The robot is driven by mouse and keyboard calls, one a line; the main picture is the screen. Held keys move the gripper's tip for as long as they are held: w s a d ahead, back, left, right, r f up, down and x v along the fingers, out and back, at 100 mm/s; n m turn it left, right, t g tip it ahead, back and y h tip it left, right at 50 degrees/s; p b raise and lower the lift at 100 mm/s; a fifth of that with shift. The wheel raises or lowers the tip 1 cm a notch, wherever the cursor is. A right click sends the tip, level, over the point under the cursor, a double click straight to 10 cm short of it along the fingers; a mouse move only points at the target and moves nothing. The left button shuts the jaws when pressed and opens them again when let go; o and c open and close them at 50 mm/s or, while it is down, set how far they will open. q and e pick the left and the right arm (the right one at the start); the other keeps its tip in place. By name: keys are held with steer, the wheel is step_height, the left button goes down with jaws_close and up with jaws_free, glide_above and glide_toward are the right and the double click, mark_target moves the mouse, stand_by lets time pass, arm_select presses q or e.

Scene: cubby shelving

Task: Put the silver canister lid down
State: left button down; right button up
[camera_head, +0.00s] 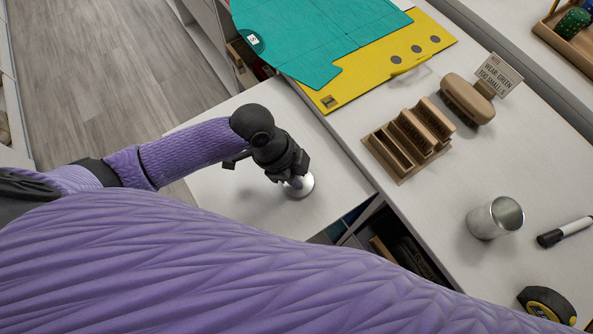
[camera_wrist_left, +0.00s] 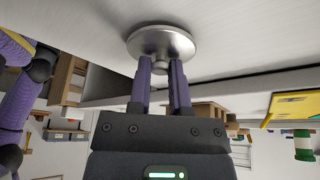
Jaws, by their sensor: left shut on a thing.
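The silver canister lid (camera_head: 305,187) is a small round metal disc over the lower white surface at centre left. In the left wrist view the lid (camera_wrist_left: 162,42) shows its full disc, with a small knob between my fingertips. My left gripper (camera_head: 294,182) is shut on that knob; its purple fingers (camera_wrist_left: 163,72) also show in the wrist view. The lid lies close to the white surface (camera_head: 235,205); I cannot tell whether it touches. The open silver canister (camera_head: 495,217) stands upright on the counter at right, without a lid. My right gripper is not in view.
On the counter are a wooden slotted rack (camera_head: 408,142), a brush (camera_head: 467,98) beside a small sign (camera_head: 499,74), a marker (camera_head: 565,231) and a tape measure (camera_head: 546,303). Teal (camera_head: 315,35) and yellow (camera_head: 390,62) sheets lie at the back. The white surface around the lid is clear.

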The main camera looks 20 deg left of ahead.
arm_select(q)
steer(key=c, duration=0.6)
jaws_free()
steer(key=shift+f, duration=0.1)
steer(key=shift+o, duration=0.2)
steer(key=p+v, duration=0.4)
steer(key=v, duration=0.8)
